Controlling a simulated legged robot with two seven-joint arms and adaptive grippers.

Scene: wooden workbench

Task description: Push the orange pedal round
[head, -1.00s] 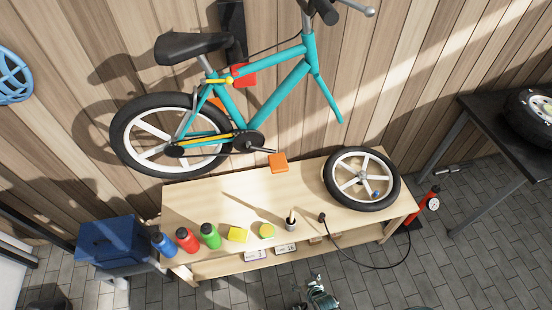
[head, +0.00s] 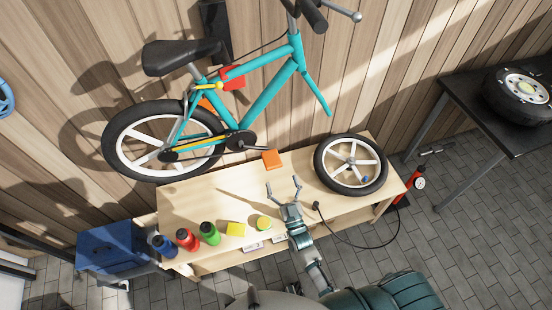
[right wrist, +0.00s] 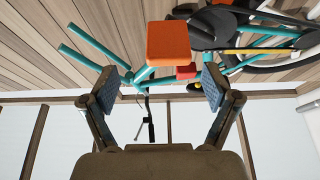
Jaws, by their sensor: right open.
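The orange pedal (head: 272,159) sits at the end of the crank on the teal bicycle (head: 272,88), which hangs by the wooden wall above the workbench. My right gripper (head: 284,188) is open and empty over the bench, a little below the pedal in the head view and apart from it. In the right wrist view the pedal (right wrist: 169,43) appears beyond and between the two open fingertips (right wrist: 160,88), nothing between them. The chainring and crank (head: 241,141) show left of the pedal. My left gripper is not in view.
The workbench (head: 180,205) carries a loose wheel (head: 351,165) on the right.

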